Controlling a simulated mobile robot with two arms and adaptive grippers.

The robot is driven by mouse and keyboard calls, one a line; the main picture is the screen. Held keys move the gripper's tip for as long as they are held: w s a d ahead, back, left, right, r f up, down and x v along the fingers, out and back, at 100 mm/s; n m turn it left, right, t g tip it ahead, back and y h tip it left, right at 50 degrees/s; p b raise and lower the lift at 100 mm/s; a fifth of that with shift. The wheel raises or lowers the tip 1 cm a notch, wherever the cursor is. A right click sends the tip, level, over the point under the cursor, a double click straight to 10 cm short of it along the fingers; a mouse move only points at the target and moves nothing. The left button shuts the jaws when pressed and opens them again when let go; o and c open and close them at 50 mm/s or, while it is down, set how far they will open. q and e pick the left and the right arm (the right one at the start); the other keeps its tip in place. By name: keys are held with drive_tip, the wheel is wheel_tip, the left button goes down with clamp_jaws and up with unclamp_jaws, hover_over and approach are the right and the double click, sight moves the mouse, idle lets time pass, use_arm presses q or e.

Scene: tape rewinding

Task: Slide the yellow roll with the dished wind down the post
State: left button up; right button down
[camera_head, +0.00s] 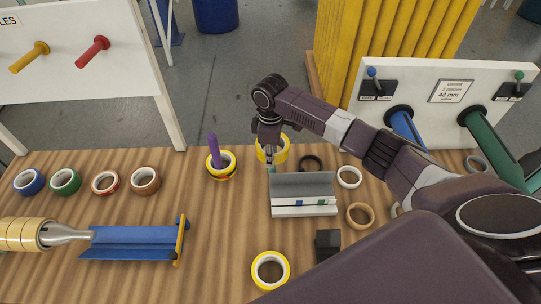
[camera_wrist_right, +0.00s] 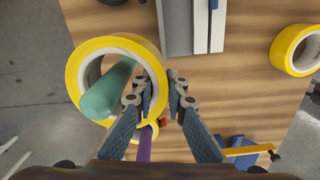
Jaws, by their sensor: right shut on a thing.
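My right gripper (camera_head: 270,150) is shut on the wall of a yellow roll (camera_head: 279,153) with a white core. In the right wrist view, one finger of the gripper (camera_wrist_right: 160,85) lies inside the ring and one outside; the roll (camera_wrist_right: 86,54) is there too. A teal cylinder (camera_wrist_right: 108,91) shows through the roll's opening; whether the roll encircles it is unclear. A purple post (camera_head: 213,144) stands to the left, with another yellow roll (camera_head: 231,163) around its foot. I cannot make out dishing on the held roll. My left gripper is out of view.
A grey tray (camera_head: 303,184) lies beside the gripper, with a white roll (camera_head: 349,168) and a tan roll (camera_head: 348,216) to its right. A yellow roll (camera_head: 257,278) lies at the front. Several rolls and a blue holder (camera_head: 130,238) are left.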

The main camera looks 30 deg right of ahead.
drive_tip(key=c, duration=1.8)
unclamp_jaws()
drive_tip(key=shift+c, duration=0.2)
wheel_tip(320, 180, up, 12)
drive_tip(key=shift+s+a, duration=0.1)
